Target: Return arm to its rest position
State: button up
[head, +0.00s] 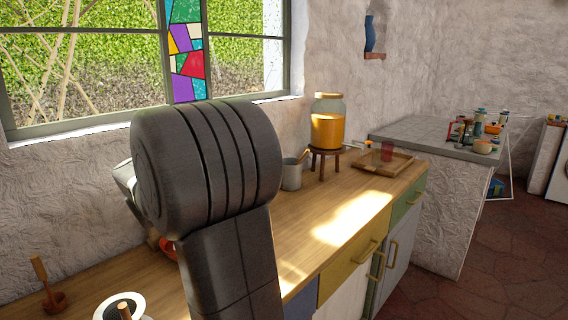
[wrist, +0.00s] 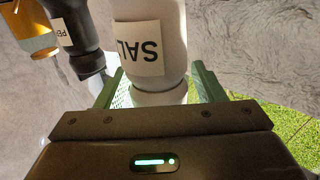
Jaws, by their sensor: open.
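In the wrist view my gripper (wrist: 157,72) is open, with one green finger on each side of a white salt shaker (wrist: 174,35). The shaker's label reads "SAL" and appears upside down. I cannot tell whether either finger touches it. A dark pepper shaker (wrist: 82,45) with a partly visible label stands just left of it, outside the left finger. In the head view my dark arm fills the middle and hides my gripper and both shakers.
The wooden counter (head: 345,205) runs along the wall under the window.

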jog(key=shift+a+f+n+g+y+b, duration=0.1)
jog(key=shift+n+g+y+b, duration=0.3)
jog(key=shift+n+y+b, duration=0.8)
jog(key=shift+a+f+n+g+y+b, duration=0.1)
jog(key=shift+n+g+y+b, duration=0.4)
jog(key=shift+y+b, duration=1.3)
jog(key=shift+s+a+r+n+g+y+b, duration=0.1)
jog(key=shift+n+g+y+b, duration=0.2)
jog(key=shift+n+y+b, duration=0.15)
jog(key=shift+a+r+n+g+y+b, duration=0.1)
jog(key=shift+n+g+y+b, duration=0.2)
jog(key=shift+n+y, duration=0.2)
jog(key=shift+n, duration=0.25)
jog(key=shift+s+g+y, duration=0.1)
jog(key=shift+g+y, duration=0.15)
jog(key=shift+g, duration=0.05)
